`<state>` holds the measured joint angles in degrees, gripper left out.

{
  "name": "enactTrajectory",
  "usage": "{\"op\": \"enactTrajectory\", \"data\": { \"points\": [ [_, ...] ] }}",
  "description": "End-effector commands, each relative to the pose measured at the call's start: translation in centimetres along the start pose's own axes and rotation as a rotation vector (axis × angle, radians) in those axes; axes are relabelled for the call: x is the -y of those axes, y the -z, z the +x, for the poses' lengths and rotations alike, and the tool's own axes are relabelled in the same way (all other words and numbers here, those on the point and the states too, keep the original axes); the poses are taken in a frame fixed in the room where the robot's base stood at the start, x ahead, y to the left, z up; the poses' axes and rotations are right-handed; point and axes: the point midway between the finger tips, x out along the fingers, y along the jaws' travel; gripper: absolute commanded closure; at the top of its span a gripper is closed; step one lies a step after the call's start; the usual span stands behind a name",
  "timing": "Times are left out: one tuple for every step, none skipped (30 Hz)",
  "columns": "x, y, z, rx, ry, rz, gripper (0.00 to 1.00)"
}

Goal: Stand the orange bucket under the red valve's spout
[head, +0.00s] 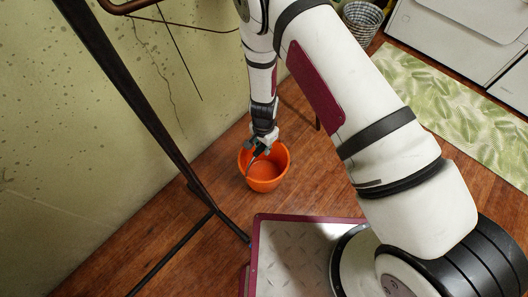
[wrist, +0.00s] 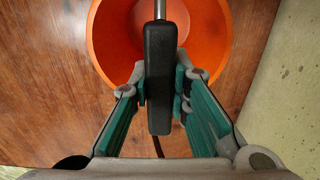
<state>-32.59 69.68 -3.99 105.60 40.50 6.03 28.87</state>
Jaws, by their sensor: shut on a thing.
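The orange bucket (head: 272,184) is upright over the wood floor, close to the wall. I cannot tell whether its base touches the floor. My gripper (head: 262,149) is above the bucket's mouth. In the wrist view, the gripper (wrist: 160,88) is shut on a black grip (wrist: 160,60) with a thin metal rod at its end, apparently the bucket's handle. The bucket's orange rim and inside (wrist: 112,38) show below and beyond the fingers. No red valve or spout can be made out in either view.
A dark metal frame (head: 135,105) slants down left of the bucket, with a leg on the floor. A brown bent pipe (head: 128,7) shows at the top left. A green leaf-pattern mat (head: 440,95), a basket (head: 362,17) and white cabinets (head: 445,45) are at right. Floor left of the bucket is mostly clear.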

Motion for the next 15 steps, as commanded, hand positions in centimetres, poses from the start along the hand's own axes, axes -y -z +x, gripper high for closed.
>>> {"op": "enactTrajectory", "data": {
  "points": [
    [0.0,0.0,0.5,0.0,-0.001,0.0,1.0],
    [-0.1,0.0,0.8,0.0,-0.001,0.0,1.0],
    [-0.1,0.0,1.4,0.0,-0.002,0.0,1.0],
    [-0.1,0.0,1.8,0.0,-0.001,0.0,1.0],
    [-0.1,0.0,2.3,0.0,-0.001,0.0,1.0],
    [-0.1,0.1,2.8,-0.001,0.0,0.0,1.0],
    [-0.1,0.1,3.2,-0.001,0.0,0.0,1.0],
    [-0.1,0.1,3.4,-0.001,-0.001,0.0,1.0],
    [-0.1,0.1,3.5,-0.001,-0.001,0.0,1.0],
    [-0.1,0.1,3.5,-0.001,0.0,0.0,1.0],
    [-0.1,0.1,3.5,-0.001,0.0,0.0,1.0],
    [-0.1,0.1,3.4,-0.001,0.0,0.0,1.0],
    [-0.1,0.1,3.4,-0.001,0.0,0.0,1.0],
    [-0.1,0.1,3.4,-0.001,0.0,0.0,1.0],
    [-0.1,0.1,3.4,-0.001,0.0,0.0,1.0]
  ]
}}
